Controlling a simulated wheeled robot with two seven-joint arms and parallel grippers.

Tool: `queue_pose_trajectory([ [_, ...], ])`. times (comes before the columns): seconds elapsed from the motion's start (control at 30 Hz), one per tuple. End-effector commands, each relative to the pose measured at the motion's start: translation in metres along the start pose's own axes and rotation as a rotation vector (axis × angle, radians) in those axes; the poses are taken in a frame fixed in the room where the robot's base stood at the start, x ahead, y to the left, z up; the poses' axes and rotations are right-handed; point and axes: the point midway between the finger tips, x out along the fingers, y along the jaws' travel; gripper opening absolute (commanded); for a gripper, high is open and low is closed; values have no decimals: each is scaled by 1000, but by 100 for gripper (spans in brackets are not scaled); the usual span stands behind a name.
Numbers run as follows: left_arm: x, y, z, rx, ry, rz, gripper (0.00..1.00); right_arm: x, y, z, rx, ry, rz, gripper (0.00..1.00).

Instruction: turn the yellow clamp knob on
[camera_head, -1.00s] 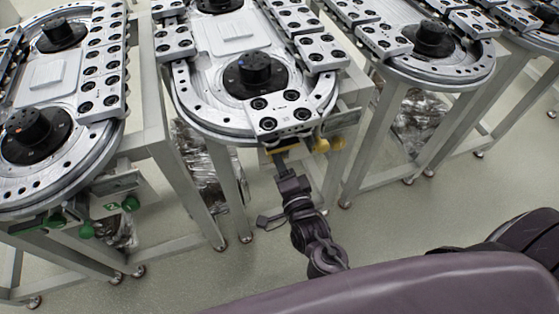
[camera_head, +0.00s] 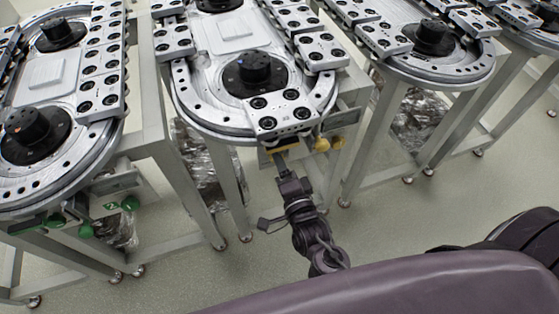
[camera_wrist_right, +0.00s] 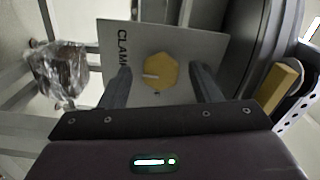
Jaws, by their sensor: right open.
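The yellow clamp knob (camera_wrist_right: 160,70) is a six-sided knob with a pale pointer line, on a grey plate (camera_wrist_right: 208,48) lettered "CLAM", the rest of the word being hidden. In the right wrist view my right gripper (camera_wrist_right: 160,66) is open, with one finger at each side of the knob and a visible gap on both sides. In the head view my right gripper (camera_head: 281,161) reaches up to the front end of the middle ring track (camera_head: 210,126), beside a yellow part (camera_head: 283,148). The clamp knob cannot be told apart there. My left gripper is out of view.
Two yellow round parts (camera_head: 322,144) sit right of the gripper. A yellow block (camera_wrist_right: 279,80) is at the right in the wrist view. Green knobs (camera_head: 130,203) are on the left track. Table legs (camera_head: 362,140) stand close by; the floor in front is clear.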

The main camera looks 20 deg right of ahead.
Motion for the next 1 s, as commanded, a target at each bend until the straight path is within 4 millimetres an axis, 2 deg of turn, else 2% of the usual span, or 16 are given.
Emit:
queue_pose_trajectory([
  [0.2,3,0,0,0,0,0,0,-38,2,1,0,-2,4,57],
  [0.4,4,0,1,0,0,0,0,-63,1,0,1,-1,2,57],
  [0.57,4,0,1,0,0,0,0,-70,0,0,1,0,0,57],
  [1.0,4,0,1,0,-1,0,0,-70,0,0,1,0,0,57],
])
